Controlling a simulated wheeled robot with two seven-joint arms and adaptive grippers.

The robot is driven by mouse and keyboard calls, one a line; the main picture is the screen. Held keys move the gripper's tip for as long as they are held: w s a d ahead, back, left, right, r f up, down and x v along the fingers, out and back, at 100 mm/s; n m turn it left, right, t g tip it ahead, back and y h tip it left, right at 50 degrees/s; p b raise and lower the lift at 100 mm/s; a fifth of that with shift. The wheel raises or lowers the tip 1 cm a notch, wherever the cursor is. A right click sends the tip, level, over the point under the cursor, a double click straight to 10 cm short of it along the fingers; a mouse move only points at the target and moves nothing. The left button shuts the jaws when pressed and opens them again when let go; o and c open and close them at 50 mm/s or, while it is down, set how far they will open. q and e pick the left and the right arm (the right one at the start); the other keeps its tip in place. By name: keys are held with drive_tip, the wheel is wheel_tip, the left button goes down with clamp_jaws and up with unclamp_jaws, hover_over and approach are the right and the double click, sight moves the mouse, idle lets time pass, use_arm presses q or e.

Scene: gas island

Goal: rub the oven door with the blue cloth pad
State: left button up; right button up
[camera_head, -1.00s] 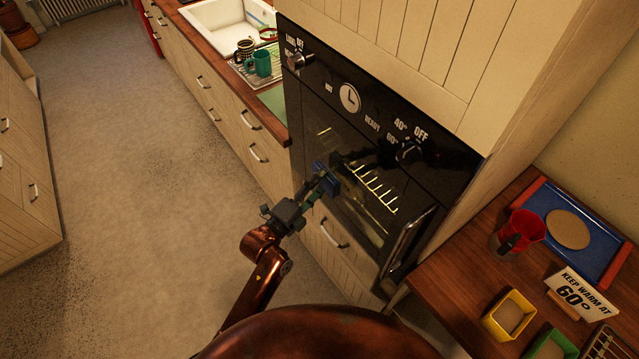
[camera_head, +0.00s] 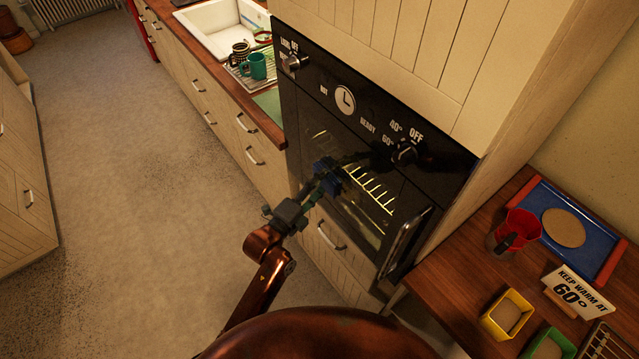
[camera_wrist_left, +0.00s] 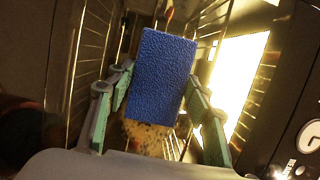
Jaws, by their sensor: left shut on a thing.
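The blue cloth pad (camera_wrist_left: 161,78) is held in my left gripper (camera_wrist_left: 160,105), between its two green-lined fingers in the left wrist view. In the head view, my left gripper (camera_head: 318,184) is shut on the pad (camera_head: 328,172) at the oven door (camera_head: 352,205). The door is dark glass with a lit rack showing through it. The pad is in front of the glass; I cannot tell whether it touches. Light brown specks show on or behind the glass below the pad in the wrist view. My right gripper is not in view.
The oven handle (camera_head: 405,243) runs along the door's right side. Control knobs (camera_head: 404,152) and a clock (camera_head: 345,99) sit on the panel. At right, a wooden counter (camera_head: 450,270) holds a red jug (camera_head: 514,231), a blue tray (camera_head: 548,194) and a sign (camera_head: 575,292). Floor at left is clear.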

sight(333, 192)
use_arm(q)
drive_tip(key=shift+s+d+r+p, duration=0.1)
drive_tip(key=shift+s+d+p, duration=0.6)
drive_tip(key=shift+s, duration=0.3)
drive_tip(key=shift+s+d+p, duration=0.55)
drive_tip(key=shift+s+d, duration=0.2)
drive_tip(key=shift+s, duration=0.25)
drive_tip(key=shift+s+d+p, duration=0.75)
drive_tip(key=shift+s+d, duration=0.3)
drive_tip(key=shift+s, duration=0.3)
drive_tip(key=shift+s+d+p, duration=0.55)
drive_tip(key=shift+s+d, duration=0.25)
drive_tip(key=shift+s, duration=0.3)
drive_tip(key=shift+s+d+p, duration=0.5)
drive_tip(key=shift+s+d, duration=0.25)
drive_tip(key=shift+s, duration=0.35)
